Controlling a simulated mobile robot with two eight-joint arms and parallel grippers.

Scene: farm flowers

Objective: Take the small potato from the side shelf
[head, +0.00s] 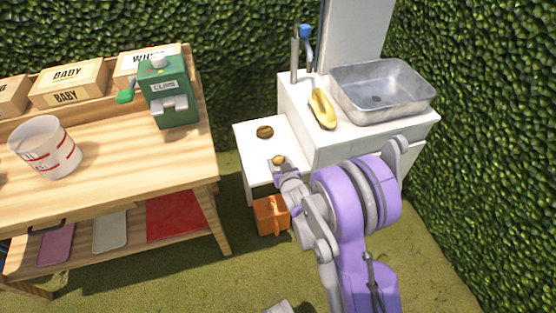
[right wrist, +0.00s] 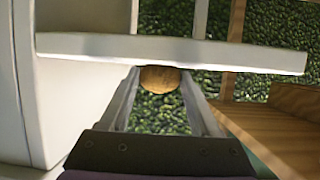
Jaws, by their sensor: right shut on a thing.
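The small potato (head: 278,160) is light brown and shows at the tip of my right gripper (head: 281,166), near the front edge of the white side shelf (head: 247,141). In the right wrist view the small potato (right wrist: 160,78) sits between the two fingers, and my right gripper (right wrist: 161,98) is shut on it. The shelf edge (right wrist: 170,50) runs just beyond it there; I cannot tell whether they touch. A darker brown potato (head: 265,131) lies farther back on the shelf. My left gripper is not in view.
A white counter with a metal sink (head: 383,97) and a yellow, boat-shaped item (head: 322,108) stands right of the shelf. An orange crate (head: 270,217) is below the shelf. A wooden table (head: 110,165) with a green device (head: 170,95) and a white bucket (head: 45,147) is at left.

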